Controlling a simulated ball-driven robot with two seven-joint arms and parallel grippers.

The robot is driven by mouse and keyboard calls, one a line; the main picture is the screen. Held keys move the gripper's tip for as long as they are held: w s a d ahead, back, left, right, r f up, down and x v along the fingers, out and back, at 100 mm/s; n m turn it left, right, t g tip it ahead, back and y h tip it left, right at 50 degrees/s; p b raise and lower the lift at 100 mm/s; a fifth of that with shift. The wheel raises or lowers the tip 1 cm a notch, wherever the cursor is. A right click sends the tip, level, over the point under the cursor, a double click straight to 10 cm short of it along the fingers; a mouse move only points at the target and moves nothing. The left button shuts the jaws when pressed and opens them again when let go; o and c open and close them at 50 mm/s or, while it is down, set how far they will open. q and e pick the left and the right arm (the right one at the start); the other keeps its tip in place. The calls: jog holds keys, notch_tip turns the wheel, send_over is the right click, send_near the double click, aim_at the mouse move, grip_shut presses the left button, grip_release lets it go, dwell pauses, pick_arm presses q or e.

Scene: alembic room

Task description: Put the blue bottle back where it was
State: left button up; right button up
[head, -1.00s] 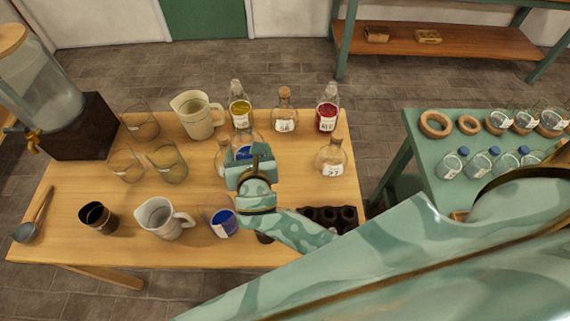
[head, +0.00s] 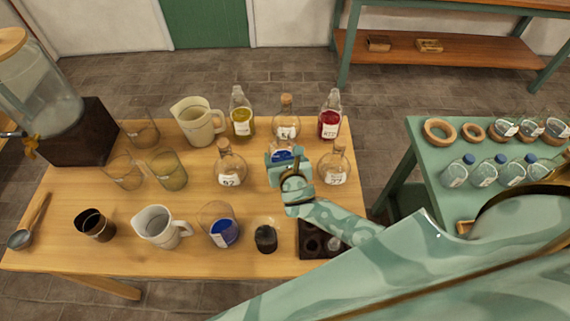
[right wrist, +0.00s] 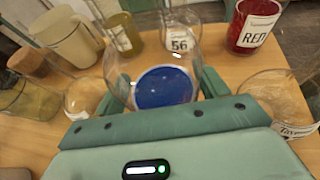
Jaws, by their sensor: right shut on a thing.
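The blue bottle, clear glass with blue liquid in it, shows in the head view (head: 282,156) and in the right wrist view (right wrist: 165,86). My right gripper (head: 287,167) is shut on it, with a finger at each side of the glass in the right wrist view. It is among the bottles at the right half of the wooden table, between two corked clear bottles, left (head: 229,169) and right (head: 334,166). The gripper hides its lower part, so I cannot tell whether it touches the table. My left gripper is not in view.
Behind stand the yellow bottle (head: 241,122), the bottle labelled 56 (right wrist: 180,40) and the red bottle (head: 329,124). In front are a beaker of blue liquid (head: 223,233), a small black object (head: 265,239) and a dark rack with holes (head: 312,246).

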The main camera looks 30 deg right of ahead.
jog(key=shift+w+d+f+b, duration=0.1)
jog(key=shift+d+f+b, duration=0.1)
jog(key=shift+f+b, duration=0.55)
jog(key=shift+w+d+f+b, duration=0.1)
jog(key=shift+d+f+b, duration=0.1)
jog(key=shift+f, duration=0.9)
jog(key=shift+s+f, duration=0.1)
jog(key=shift+f, duration=0.1)
jog(key=o, duration=1.5)
jog(key=shift+s+a+r, duration=0.1)
jog(key=shift+s+r, duration=0.05)
jog(key=shift+r, duration=0.15)
jog(key=p+v, duration=0.2)
jog(key=v, duration=0.9)
jog(key=shift+s+a+p, duration=0.15)
jog(key=shift+s+p, duration=0.2)
jog(key=shift+p, duration=0.05)
